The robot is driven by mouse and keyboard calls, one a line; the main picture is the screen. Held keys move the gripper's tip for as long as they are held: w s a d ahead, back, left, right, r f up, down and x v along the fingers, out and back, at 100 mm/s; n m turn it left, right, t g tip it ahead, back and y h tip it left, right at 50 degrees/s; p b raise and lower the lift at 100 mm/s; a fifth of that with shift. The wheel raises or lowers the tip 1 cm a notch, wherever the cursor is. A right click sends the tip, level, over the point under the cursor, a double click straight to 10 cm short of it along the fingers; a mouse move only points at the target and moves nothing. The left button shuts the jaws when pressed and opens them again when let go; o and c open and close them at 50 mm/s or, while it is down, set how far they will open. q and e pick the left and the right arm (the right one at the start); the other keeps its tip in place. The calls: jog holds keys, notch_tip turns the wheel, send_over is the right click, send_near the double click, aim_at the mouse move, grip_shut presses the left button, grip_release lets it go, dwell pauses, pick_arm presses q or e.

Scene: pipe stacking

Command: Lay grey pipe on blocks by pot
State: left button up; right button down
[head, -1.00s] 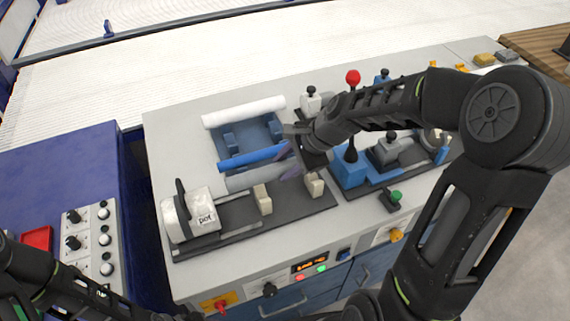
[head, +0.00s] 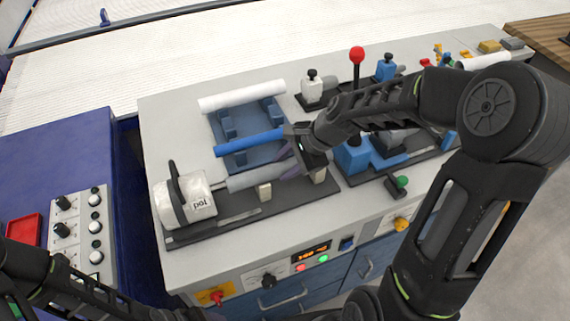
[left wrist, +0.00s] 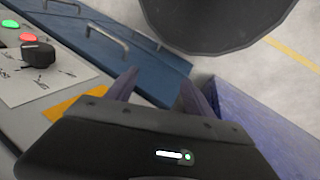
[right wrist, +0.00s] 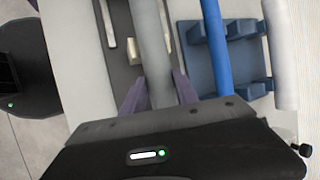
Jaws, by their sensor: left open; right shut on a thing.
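The grey pipe (head: 255,178) is held in my right gripper (head: 296,163), which is shut around it near its right end. The gap in height is unclear. The white pot (head: 186,200) stands left of the blocks on the dark base (head: 236,211). My left gripper (left wrist: 158,88) is open and empty in front of the drawers.
The blue rack (head: 228,122) holds a blue pipe (head: 249,142) and a white pipe (head: 242,96) behind the grey one. Levers, with a red knob (head: 357,55) on one, stand on the right. A control panel (head: 315,252) lines the front edge.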

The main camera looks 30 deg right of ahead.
jog(key=c, duration=0.9)
grip_release()
jog(key=shift+o, duration=0.2)
jog(key=v, duration=0.8)
